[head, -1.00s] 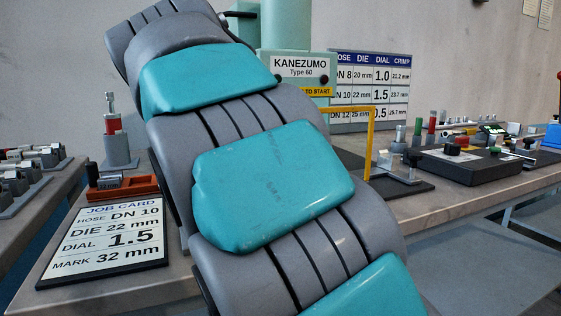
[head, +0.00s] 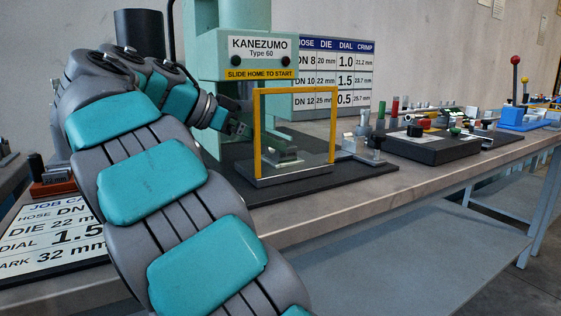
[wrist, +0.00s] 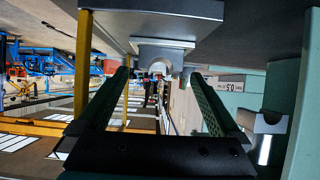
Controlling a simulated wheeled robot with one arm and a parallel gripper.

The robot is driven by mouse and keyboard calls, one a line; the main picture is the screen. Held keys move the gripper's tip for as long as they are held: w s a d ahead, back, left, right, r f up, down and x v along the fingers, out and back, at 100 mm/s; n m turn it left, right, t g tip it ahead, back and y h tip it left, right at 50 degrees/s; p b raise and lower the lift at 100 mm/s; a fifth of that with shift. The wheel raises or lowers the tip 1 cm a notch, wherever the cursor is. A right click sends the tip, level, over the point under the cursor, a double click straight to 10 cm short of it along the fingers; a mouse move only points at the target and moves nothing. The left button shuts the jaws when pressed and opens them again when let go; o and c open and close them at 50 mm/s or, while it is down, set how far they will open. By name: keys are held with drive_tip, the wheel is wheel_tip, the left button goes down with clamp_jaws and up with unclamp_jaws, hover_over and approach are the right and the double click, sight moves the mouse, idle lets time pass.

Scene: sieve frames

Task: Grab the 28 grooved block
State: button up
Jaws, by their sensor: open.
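My gripper (head: 238,127) is at the press, left of the yellow guard frame, partly hidden by my arm. In the wrist view my gripper (wrist: 160,76) has its two fingers spread with nothing held between them. A grey block with a rounded groove (wrist: 160,50) shows beyond the fingertips, near the middle of the wrist view. A second grey grooved block (wrist: 262,121) shows at the right there. In the head view a small grey block (head: 286,157) sits low behind the guard. No number 28 is readable on any block.
The green KANEZUMO press (head: 232,35) stands behind the yellow guard frame (head: 257,135). A job card (head: 52,243) lies at the left. The bench's front strip (head: 385,205) is clear.

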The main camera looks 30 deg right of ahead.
drive_tip(key=x, duration=0.5)
clamp_jaws()
idle(0.8)
